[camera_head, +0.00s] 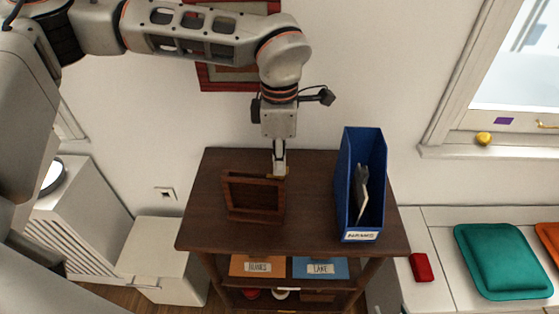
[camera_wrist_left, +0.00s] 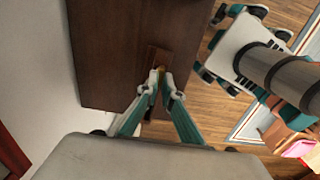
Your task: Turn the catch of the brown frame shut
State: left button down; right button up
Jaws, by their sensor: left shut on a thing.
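The brown frame (camera_head: 253,214) stands on the dark wooden cabinet top, left of its middle. My left gripper (camera_head: 279,174) reaches down from above to the frame's top right corner. A small brass-coloured catch (camera_head: 287,176) shows at its fingertips. In the left wrist view, the fingertips (camera_wrist_left: 161,74) are closed together on the small yellowish catch (camera_wrist_left: 154,73), just over the brown frame (camera_wrist_left: 159,55). The fingers hide part of the catch, so its exact angle is hard to tell. My right gripper is in neither view.
A blue file holder (camera_head: 349,190) with grey items in it stands right of the frame on the cabinet top (camera_head: 305,225). Bare top lies between them. A red picture frame (camera_head: 228,78) hangs on the wall behind my left arm. Labelled boxes sit on the shelf below.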

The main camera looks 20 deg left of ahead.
pick_arm(q)
jog(key=c, duration=2.2)
grip_release()
notch_tip(320, 180, up, 12)
jog(key=shift+r, duration=0.1)
